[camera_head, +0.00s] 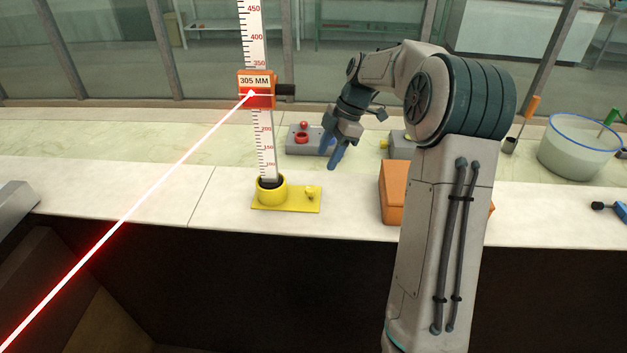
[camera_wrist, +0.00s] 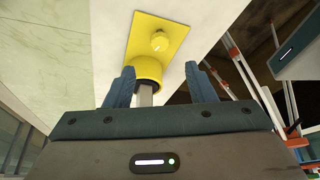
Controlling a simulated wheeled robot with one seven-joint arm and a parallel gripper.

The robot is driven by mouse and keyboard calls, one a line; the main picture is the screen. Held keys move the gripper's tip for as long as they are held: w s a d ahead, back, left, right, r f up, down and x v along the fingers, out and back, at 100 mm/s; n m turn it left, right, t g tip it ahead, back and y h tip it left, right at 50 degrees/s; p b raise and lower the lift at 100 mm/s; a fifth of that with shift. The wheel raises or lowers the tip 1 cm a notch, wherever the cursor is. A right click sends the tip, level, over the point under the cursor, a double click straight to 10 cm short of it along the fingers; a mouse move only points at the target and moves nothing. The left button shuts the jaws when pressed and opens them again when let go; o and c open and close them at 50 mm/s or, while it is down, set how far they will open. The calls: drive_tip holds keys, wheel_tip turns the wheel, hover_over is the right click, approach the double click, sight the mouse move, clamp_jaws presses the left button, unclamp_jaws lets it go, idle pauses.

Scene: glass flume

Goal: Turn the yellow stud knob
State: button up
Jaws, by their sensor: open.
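The yellow stud knob (camera_head: 311,192) stands on the right part of a flat yellow base plate (camera_head: 290,207) on the white counter. A yellow round socket (camera_head: 271,190) on the same plate holds the foot of an upright ruler (camera_head: 266,150). In the wrist view the knob (camera_wrist: 159,41) lies ahead, beyond the socket (camera_wrist: 147,72). My gripper (camera_head: 336,158) is above the counter, up and to the right of the knob and apart from it. Its blue fingers are open and empty; in the wrist view (camera_wrist: 160,88) they show on either side of the socket and ruler.
An orange slider marked 305 MM (camera_head: 256,88) sits on the ruler, where a red beam meets it. An orange block (camera_head: 392,192) stands right of the plate. A grey box with a red button (camera_head: 304,138) is behind. The counter left of the plate is clear.

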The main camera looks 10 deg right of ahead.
sight(312, 188)
drive_tip(key=p+x, duration=0.1)
drive_tip(key=x, duration=0.8)
drive_tip(key=shift+a+f, duration=0.1)
drive_tip(key=shift+f, duration=0.2)
drive_tip(key=c, duration=1)
